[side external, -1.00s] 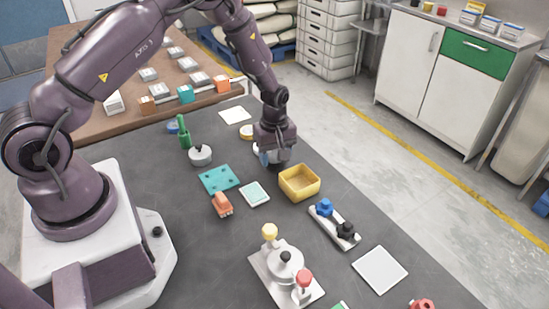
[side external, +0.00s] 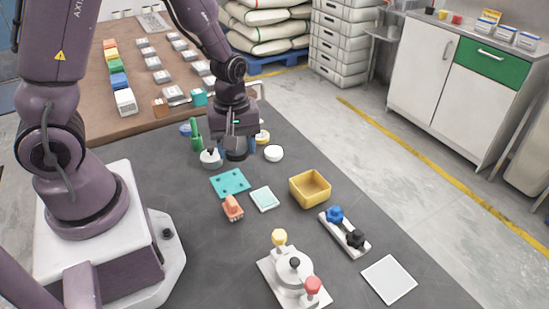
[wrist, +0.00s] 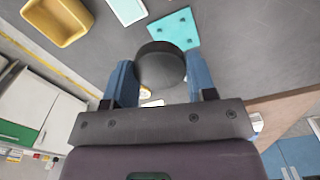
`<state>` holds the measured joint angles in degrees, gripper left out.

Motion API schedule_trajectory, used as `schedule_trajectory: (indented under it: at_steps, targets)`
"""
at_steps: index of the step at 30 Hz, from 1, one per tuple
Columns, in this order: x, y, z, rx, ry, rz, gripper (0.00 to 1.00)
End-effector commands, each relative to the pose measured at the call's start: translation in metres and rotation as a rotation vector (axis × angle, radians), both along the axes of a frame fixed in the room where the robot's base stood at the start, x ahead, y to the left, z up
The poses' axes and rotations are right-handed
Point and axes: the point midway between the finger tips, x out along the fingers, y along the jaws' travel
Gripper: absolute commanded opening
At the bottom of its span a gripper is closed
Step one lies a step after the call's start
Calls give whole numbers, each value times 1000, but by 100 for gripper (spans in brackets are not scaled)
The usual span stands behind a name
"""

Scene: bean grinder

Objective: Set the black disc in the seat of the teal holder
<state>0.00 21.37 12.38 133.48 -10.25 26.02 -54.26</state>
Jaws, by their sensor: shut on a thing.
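The black disc (wrist: 160,66) is held between the two blue fingers of my gripper (wrist: 163,80). In the side view the disc (side external: 236,154) shows as a dark round shape under my gripper (side external: 236,143), beside a knobbed grey round piece. Whether it touches the table I cannot tell. A flat teal plate with small dark spots (side external: 230,182) lies nearer the camera; it also shows in the wrist view (wrist: 173,29), partly covered by the disc. Which of the two is the holder is not clear.
The knobbed grey piece (side external: 210,159) and a green upright thing (side external: 195,136) stand left of my gripper. A white round piece (side external: 274,153) lies to its right. An orange block (side external: 232,208), a yellow bin (side external: 310,188) and a knobbed grinder base (side external: 294,276) stand nearer the camera.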

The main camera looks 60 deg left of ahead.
Motion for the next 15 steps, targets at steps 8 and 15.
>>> schedule_trajectory:
  at_steps: [8, 15]
  targets:
    - [21, -9, 18, 2, -6, -582, 27]
    - [54, -31, 44, 3, -5, -1119, 27]
